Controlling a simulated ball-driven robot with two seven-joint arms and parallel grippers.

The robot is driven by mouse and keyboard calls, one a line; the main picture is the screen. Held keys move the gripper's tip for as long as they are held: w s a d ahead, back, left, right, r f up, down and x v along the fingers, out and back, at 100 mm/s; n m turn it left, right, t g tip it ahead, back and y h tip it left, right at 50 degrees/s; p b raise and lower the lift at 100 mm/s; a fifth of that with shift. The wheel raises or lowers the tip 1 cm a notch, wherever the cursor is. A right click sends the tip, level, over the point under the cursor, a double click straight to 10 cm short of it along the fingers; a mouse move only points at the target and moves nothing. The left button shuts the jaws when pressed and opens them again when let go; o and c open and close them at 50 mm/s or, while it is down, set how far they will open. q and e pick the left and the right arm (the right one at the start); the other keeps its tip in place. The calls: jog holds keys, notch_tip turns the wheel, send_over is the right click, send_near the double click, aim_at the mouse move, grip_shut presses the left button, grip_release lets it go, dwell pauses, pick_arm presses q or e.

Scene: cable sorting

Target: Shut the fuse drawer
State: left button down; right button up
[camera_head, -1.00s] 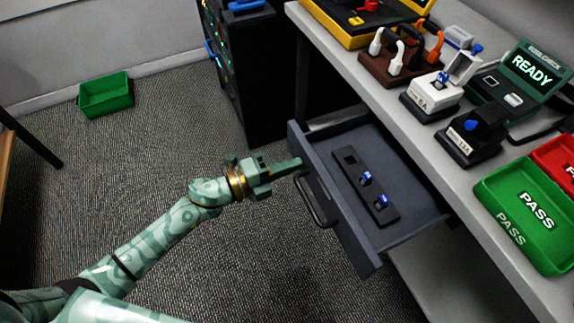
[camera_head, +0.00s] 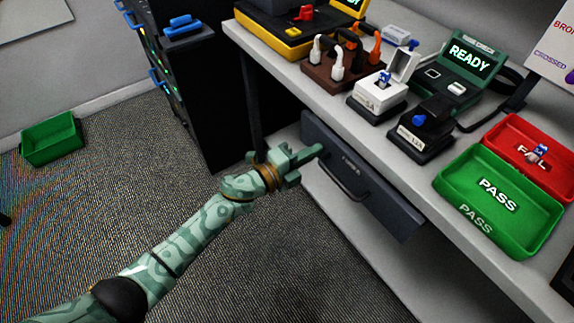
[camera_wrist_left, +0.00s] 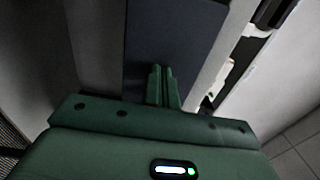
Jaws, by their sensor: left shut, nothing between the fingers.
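The fuse drawer (camera_head: 385,200) is in under the bench in the head view, and only its dark front with its handle (camera_head: 350,185) shows; its inside is hidden. Whether a thin gap is left at the bench cannot be told. My left gripper (camera_head: 318,151) is shut and empty, with its fingertips at the upper left part of the drawer front, touching or very close. In the left wrist view the shut fingers (camera_wrist_left: 162,85) point at the dark drawer front (camera_wrist_left: 170,35). My right gripper is in neither view.
The bench top (camera_head: 300,75) holds a white 5A box (camera_head: 377,104), a dark 13A box (camera_head: 420,135), a green tester (camera_head: 460,70) reading READY, a green PASS tray (camera_head: 465,222) and a red FAIL tray (camera_head: 505,140). A dark rack (camera_head: 185,90) stands left. Open carpet lies below.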

aim_at(326, 143)
pick_arm(q)
jog(key=b+x, duration=0.1)
jog(key=x, duration=0.3)
jog(key=shift+w+d+f, duration=0.1)
jog(key=shift+d+f, duration=0.05)
jog(key=shift+r, duration=0.3)
jog(key=shift+d+r, duration=0.1)
